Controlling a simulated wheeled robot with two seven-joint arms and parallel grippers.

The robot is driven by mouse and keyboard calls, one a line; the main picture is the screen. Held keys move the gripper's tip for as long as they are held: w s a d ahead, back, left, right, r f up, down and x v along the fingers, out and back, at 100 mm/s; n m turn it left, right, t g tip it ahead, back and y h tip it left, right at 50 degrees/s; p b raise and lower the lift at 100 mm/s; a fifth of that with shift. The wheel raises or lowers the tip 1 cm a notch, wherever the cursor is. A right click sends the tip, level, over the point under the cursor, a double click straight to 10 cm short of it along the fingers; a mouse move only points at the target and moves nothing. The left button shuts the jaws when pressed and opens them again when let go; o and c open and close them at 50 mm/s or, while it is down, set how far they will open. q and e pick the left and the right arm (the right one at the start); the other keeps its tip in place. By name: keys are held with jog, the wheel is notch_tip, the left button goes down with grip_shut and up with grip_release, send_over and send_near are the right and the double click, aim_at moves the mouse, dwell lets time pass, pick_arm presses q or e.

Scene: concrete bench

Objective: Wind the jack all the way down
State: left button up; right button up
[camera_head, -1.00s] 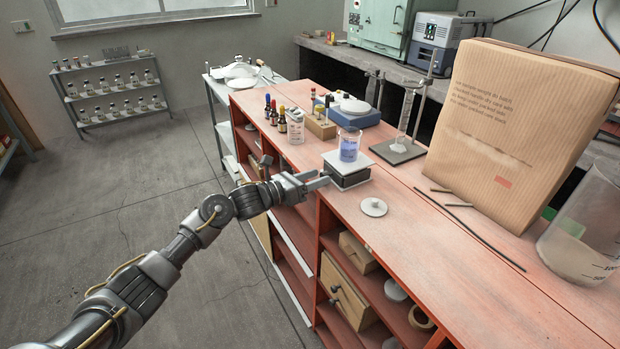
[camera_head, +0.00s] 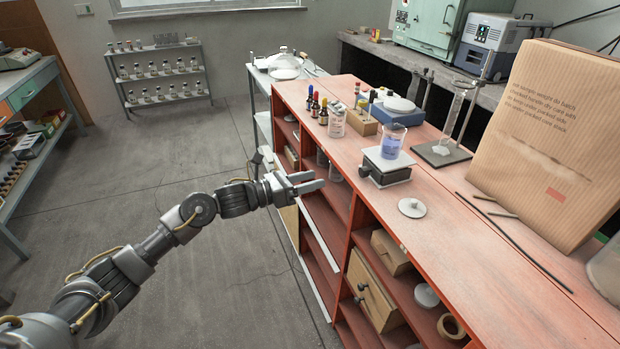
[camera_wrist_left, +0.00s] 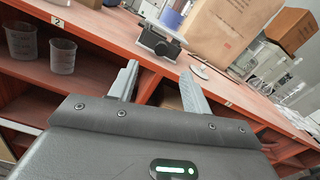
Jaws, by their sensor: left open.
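The jack (camera_head: 385,168) is a small lab jack with a pale top plate and dark body, near the front edge of the red bench. A black knob sticks out on its near left side. A glass beaker (camera_head: 391,141) with blue liquid stands on its top plate. My left gripper (camera_head: 319,180) is open and empty, in front of the bench edge, left of the jack and apart from it. In the left wrist view the jack (camera_wrist_left: 160,41) shows beyond the open fingers (camera_wrist_left: 158,82), with its dark knob facing the camera. My right gripper is not in view.
A white lid (camera_head: 411,208) lies on the bench right of the jack. Dropper bottles (camera_head: 315,106), a wooden block (camera_head: 361,121) and a ring stand (camera_head: 443,152) stand behind. A large carton (camera_head: 550,140) stands at right. Open shelves (camera_head: 335,220) lie below the bench edge.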

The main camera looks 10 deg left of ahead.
aim_at(361, 174)
pick_arm(q)
jog(key=shift+f, duration=0.55)
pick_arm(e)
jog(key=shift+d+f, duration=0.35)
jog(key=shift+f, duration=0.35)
pick_arm(q)
jog(key=w+d+n+p, duration=0.1)
jog(key=w+d+n, duration=0.1)
jog(key=n, duration=0.8)
jog(key=w+d+n+p, duration=0.1)
jog(key=d+n, duration=0.4)
jog(key=n, duration=0.6)
jog(key=w+d+n+p, duration=0.1)
jog(key=w+d+n, duration=0.2)
jog(key=n, duration=0.7)
jog(key=shift+w+d+f, duration=0.1)
jog(key=shift+w+d, duration=0.3)
jog(key=shift+d, duration=0.05)
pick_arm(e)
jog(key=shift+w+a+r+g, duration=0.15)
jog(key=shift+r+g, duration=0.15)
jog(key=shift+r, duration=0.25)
pick_arm(q)
jog(key=shift+c, duration=0.4)
